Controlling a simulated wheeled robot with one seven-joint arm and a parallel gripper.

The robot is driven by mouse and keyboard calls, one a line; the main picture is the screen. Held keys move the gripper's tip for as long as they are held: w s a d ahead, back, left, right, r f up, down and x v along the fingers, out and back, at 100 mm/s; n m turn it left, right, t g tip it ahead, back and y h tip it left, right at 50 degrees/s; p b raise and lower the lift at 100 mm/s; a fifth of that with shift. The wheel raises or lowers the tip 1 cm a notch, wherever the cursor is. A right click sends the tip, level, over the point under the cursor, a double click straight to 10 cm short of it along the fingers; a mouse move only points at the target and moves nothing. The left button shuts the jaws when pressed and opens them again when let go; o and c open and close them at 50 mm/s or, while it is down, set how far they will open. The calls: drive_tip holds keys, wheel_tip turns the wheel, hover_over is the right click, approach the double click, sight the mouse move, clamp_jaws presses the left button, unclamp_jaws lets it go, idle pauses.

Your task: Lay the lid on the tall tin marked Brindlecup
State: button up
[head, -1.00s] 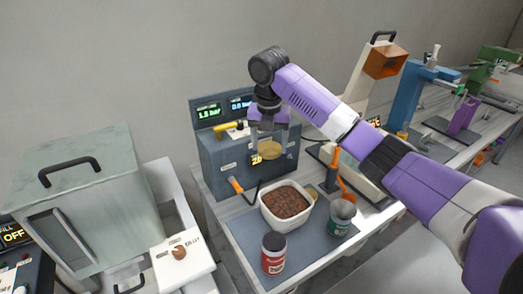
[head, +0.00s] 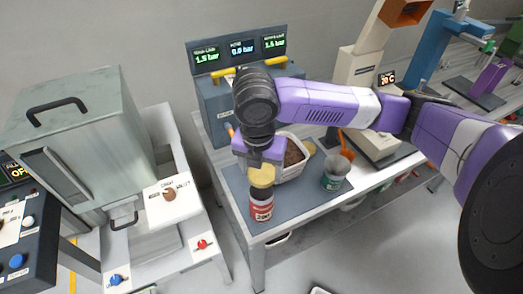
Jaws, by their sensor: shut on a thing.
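My gripper (head: 262,168) points down and is shut on the gold lid (head: 262,178). The lid is over the mouth of a tall red tin with a dark top band (head: 262,208), near the front left of the grey mat. I cannot tell whether the lid touches the rim; it hides the tin's mouth. The writing on the tin is too small to read. A shorter green tin (head: 334,175), open at the top, stands to the right on the mat.
A white tub of brown granules (head: 291,172) stands behind the red tin, partly hidden by my gripper. An orange-handled tool (head: 346,146) is near the green tin. A control box with pressure displays (head: 238,48) stands behind. The mat's front (head: 290,205) is clear.

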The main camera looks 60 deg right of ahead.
drive_tip(key=shift+f, duration=0.1)
drive_tip(key=shift+f+b, duration=2.45)
drive_tip(key=shift+f, duration=0.55)
drive_tip(key=shift+f+b, duration=0.65)
drive_tip(key=shift+f, duration=0.05)
idle(0.6)
drive_tip(key=o, duration=1.4)
drive_tip(key=shift+o, duration=0.7)
drive_tip(key=shift+r, duration=0.1)
drive_tip(key=shift+r+p, duration=3.1)
drive_tip(key=shift+r, duration=0.8)
drive_tip(key=shift+m, duration=0.3)
